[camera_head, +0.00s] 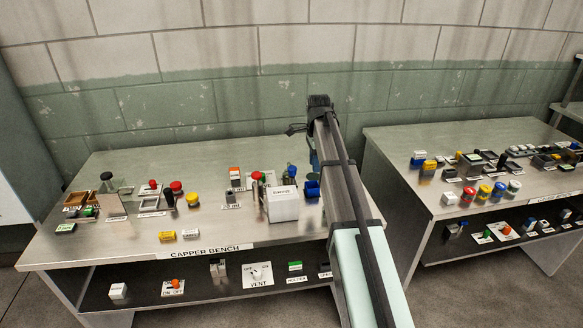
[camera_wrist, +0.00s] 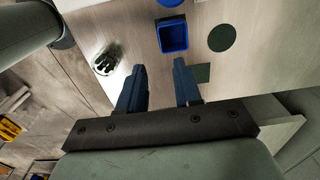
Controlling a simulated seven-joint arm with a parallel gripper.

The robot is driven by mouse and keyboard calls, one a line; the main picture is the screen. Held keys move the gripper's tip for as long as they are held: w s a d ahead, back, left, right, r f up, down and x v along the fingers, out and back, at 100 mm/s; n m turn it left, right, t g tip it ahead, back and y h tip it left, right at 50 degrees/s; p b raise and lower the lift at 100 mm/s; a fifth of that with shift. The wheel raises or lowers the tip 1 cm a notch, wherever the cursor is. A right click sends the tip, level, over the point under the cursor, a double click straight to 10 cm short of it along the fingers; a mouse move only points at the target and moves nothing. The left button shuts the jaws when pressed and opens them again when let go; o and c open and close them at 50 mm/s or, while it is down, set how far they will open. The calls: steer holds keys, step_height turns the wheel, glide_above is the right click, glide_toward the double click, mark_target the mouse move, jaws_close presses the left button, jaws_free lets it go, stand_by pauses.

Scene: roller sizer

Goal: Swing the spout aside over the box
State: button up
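My gripper (camera_wrist: 159,66) is open and empty in the wrist view, its two dark blue fingers apart. A small open blue box (camera_wrist: 173,37) lies just beyond the fingertips, and nothing is between the fingers. The blue box also shows in the head view (camera_head: 312,190), close left of my arm, which hides part of the bench there. A grey metal fitting with a blue top (camera_head: 292,172) stands left of that box. I cannot tell for certain which part is the spout. In the head view my fingers are mostly hidden.
A white labelled box (camera_head: 283,206) stands on the capper bench (camera_head: 130,247), left of the blue box. Red-topped and yellow-topped parts stand farther left. The wrist view shows a round dish (camera_wrist: 107,61) and a dark green disc (camera_wrist: 221,38). A second bench (camera_head: 405,160) is right.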

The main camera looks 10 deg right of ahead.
mark_target(292, 167)
steer(key=shift+o, duration=0.7)
steer(key=shift+d+r, duration=0.15)
steer(key=shift+d, duration=0.05)
steer(key=shift+o, duration=1.4)
steer(key=shift+t, duration=0.4)
steer(key=r, duration=0.3)
steer(key=s+d+r, duration=0.1)
steer(key=r, duration=0.1)
steer(key=shift+s, duration=0.1)
steer(key=a+r+m+t+y, duration=0.25)
steer(key=a+r+m, duration=0.25)
steer(key=m, duration=0.4)
steer(key=shift+y, duration=0.35)
steer(key=x, duration=1.3)
steer(key=shift+s+f, duration=0.2)
steer(key=shift+f, duration=0.05)
steer(key=shift+c, duration=0.3)
jaws_close()
